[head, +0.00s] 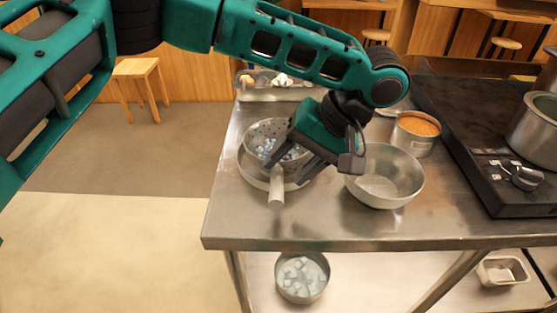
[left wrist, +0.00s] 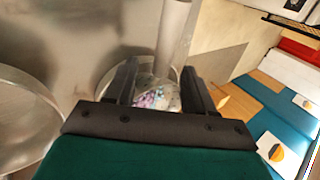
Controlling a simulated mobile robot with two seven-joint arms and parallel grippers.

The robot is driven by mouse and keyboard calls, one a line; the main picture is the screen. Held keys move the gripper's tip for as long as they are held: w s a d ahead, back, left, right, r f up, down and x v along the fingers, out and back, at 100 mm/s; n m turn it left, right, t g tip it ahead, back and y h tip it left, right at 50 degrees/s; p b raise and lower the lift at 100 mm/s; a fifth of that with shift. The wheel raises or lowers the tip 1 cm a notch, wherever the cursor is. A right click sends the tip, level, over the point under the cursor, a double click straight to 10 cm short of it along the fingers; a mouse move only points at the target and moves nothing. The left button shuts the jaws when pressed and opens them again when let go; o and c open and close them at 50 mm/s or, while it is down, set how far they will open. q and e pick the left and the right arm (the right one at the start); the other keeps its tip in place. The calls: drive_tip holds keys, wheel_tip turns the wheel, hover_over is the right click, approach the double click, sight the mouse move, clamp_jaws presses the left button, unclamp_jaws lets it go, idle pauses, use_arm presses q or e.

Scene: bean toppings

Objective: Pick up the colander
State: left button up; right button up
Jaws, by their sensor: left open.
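The colander (head: 262,130) is a grey metal bowl with small holes, holding small bluish and whitish pieces. It sits in or on a wider round metal vessel near the left of the steel counter, and I cannot tell exactly how they are joined. A pale cylindrical handle (head: 276,190) points toward the front edge. My left gripper (head: 284,170) is open over the colander's right side, hiding part of it. In the left wrist view the colander's contents (left wrist: 157,96) show between the two open fingers, with the handle (left wrist: 175,40) beyond. Contact cannot be told. My right gripper is not in view.
An empty steel bowl (head: 385,183) stands right of my gripper. A pot of orange food (head: 415,133) is behind it. A black stove (head: 470,140) with a large pot (head: 538,130) is at right. A bowl of pale cubes (head: 302,277) sits on the lower shelf.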

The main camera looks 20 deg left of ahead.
sight(281, 172)
use_arm(q)
drive_tip(key=x, duration=0.4)
drive_tip(key=shift+a, duration=0.15)
drive_tip(key=shift+r, duration=0.1)
drive_tip(key=shift+c, duration=0.5)
clamp_jaws()
